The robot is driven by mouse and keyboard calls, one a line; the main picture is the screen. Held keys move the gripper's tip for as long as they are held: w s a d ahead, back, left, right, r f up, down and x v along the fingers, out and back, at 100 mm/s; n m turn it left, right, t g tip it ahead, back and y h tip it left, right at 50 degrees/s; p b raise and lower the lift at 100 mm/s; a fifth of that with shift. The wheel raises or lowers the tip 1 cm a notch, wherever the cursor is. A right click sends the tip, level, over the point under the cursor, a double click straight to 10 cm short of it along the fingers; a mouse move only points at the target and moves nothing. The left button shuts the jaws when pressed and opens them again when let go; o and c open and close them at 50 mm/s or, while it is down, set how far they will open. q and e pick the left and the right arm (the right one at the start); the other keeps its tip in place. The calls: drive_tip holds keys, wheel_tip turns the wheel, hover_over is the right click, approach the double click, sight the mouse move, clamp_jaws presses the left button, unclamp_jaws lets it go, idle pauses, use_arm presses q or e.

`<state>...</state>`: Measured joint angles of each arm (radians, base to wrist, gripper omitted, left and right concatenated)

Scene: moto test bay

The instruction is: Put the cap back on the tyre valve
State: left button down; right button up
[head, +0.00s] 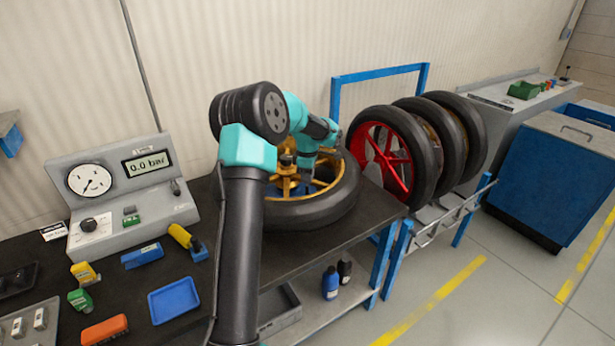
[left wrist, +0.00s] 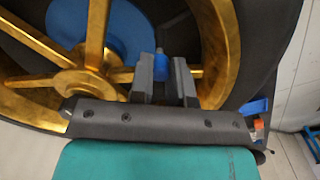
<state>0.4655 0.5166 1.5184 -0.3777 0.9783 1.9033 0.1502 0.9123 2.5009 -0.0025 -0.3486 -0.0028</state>
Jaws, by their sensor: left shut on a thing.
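The wheel with a gold rim (head: 332,180) and black tyre (head: 310,214) lies flat on the dark bench. My left gripper (head: 304,184) reaches down over the rim. In the left wrist view, my left gripper (left wrist: 161,76) is shut on a small blue cap (left wrist: 160,65) with a paler tip. The gold spokes (left wrist: 95,40) and tyre lie behind the fingers. The tyre valve cannot be made out, and I cannot tell whether the cap touches it. In the head view the cap is too small or hidden to tell. My right gripper is not in view.
A gauge console (head: 135,195) reading 0.0 bar stands at the left. A blue tray (head: 174,300), an orange block (head: 105,330) and small tools lie on the bench (head: 225,262). A red-rimmed wheel (head: 392,155) and other wheels stand on a rack at the right.

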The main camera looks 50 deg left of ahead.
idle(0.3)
use_arm(q)
drive_tip(key=c, duration=0.5)
unclamp_jaws()
drive_tip(key=shift+r, duration=3.5)
drive_tip(key=shift+c, duration=0.2)
clamp_jaws()
drive_tip(key=shift+f, duration=2.85)
